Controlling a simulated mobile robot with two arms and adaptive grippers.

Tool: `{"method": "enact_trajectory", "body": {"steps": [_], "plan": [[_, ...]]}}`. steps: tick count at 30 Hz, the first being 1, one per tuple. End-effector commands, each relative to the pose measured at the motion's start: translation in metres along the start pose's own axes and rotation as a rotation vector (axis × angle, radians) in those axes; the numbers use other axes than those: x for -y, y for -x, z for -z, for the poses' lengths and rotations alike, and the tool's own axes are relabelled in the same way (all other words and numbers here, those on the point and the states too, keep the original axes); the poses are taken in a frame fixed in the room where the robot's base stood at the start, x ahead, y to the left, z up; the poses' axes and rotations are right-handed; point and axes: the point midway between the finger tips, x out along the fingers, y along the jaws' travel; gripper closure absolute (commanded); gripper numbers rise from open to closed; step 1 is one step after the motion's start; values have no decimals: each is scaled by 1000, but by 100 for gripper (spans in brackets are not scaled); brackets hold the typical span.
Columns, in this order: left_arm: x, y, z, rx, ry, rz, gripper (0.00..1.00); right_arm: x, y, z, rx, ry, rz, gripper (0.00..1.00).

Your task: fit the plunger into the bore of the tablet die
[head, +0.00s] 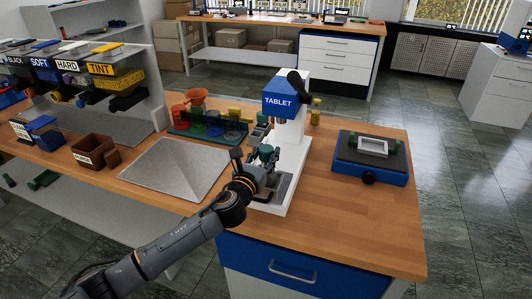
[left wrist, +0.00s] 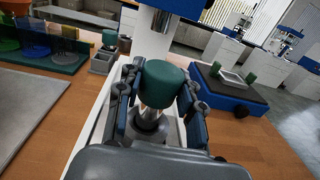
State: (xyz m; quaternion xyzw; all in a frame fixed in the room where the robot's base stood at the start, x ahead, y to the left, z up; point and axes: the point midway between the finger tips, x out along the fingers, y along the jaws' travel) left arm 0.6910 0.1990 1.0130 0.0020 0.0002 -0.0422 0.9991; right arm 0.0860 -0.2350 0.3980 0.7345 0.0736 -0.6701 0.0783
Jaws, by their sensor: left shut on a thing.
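My left gripper (head: 262,160) is shut on the plunger, low in front of the press head. The plunger's green knob (left wrist: 163,84) stands roughly upright between the two fingers in the left wrist view. Below the knob is a grey metal part (left wrist: 148,127), partly hidden by the fingers and palm; I cannot tell whether it is plunger or tablet die. The press (head: 284,100), white with a blue head marked TABLET, stands just behind the gripper. Its grey base tray (head: 278,192) lies below. The die's bore is hidden. My right gripper is not in view.
A grey holder (left wrist: 102,62) with another green knob stands left of the press. A grey sheet (head: 172,170) and a rack of coloured cups (head: 208,125) lie left. A blue device (head: 370,160) stands right. The wooden bench front right is clear.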

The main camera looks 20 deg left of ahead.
Motion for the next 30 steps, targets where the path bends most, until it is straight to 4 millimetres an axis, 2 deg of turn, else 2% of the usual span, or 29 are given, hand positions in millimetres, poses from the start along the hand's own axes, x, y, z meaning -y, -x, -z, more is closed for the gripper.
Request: {"method": "enact_trajectory", "body": {"steps": [26, 27, 30], "plan": [[0, 0, 22, 1, 0, 0, 100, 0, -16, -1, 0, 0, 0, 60], [0, 0, 21, 2, 0, 0, 55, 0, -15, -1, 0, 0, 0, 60], [0, 0, 21, 1, 0, 0, 37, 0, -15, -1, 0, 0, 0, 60]]}}
